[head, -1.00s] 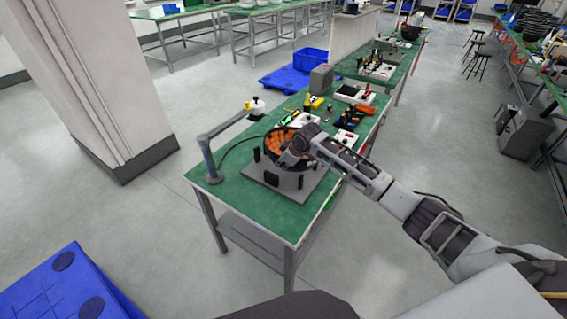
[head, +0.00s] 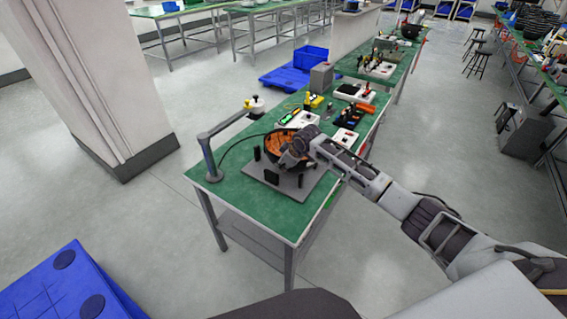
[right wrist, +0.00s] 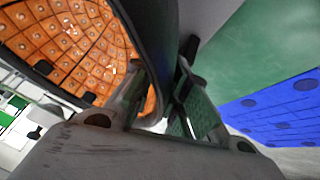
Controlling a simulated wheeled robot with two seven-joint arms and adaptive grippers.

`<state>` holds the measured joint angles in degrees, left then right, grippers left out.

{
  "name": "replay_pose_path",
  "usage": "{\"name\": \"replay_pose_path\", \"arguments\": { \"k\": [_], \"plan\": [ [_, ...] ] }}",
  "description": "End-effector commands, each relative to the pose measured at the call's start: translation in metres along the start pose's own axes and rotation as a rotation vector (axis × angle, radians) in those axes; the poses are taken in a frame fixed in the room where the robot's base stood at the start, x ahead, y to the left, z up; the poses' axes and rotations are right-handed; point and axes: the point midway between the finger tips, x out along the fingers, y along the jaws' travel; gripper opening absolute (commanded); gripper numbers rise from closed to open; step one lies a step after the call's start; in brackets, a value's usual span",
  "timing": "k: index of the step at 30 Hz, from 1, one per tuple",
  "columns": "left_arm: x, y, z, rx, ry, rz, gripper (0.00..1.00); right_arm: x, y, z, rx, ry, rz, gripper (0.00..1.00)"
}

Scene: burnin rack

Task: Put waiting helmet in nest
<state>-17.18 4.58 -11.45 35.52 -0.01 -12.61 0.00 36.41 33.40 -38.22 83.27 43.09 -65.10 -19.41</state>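The helmet (head: 277,142), a dark shell with an orange padded inside, is held over the green bench, its opening facing up and tilted. The right wrist view shows its orange lining (right wrist: 70,45) and dark rim close up. My right gripper (head: 291,160) is at the helmet's near edge. In the right wrist view its fingers (right wrist: 163,105) lie on either side of the rim and appear shut on it. The nest, a grey plate (head: 290,190) with black upright posts, is below the helmet. Whether the helmet touches it is hidden. My left gripper is out of view.
A grey post with a bent arm (head: 209,160) stands at the bench's left corner. White trays (head: 343,138) and tools lie behind the helmet. A blue pallet (head: 65,290) is at lower left and a pillar (head: 90,80) at left. The floor between is clear.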

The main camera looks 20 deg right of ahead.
Motion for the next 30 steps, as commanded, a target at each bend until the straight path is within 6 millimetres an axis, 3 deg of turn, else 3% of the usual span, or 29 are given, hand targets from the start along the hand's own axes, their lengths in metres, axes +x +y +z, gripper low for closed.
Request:
{"name": "replay_pose_path", "arguments": {
  "k": [4,19,30],
  "plan": [
    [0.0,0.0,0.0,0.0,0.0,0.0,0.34,0.0,0.0,0.0,0.0,0.0,0.0,0.35],
    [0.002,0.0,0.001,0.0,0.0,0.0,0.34,-0.006,0.002,-0.003,-0.001,0.002,0.002,0.35],
    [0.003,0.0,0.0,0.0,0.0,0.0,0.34,-0.038,0.004,-0.005,0.0,0.001,0.002,0.35]
  ]
}}
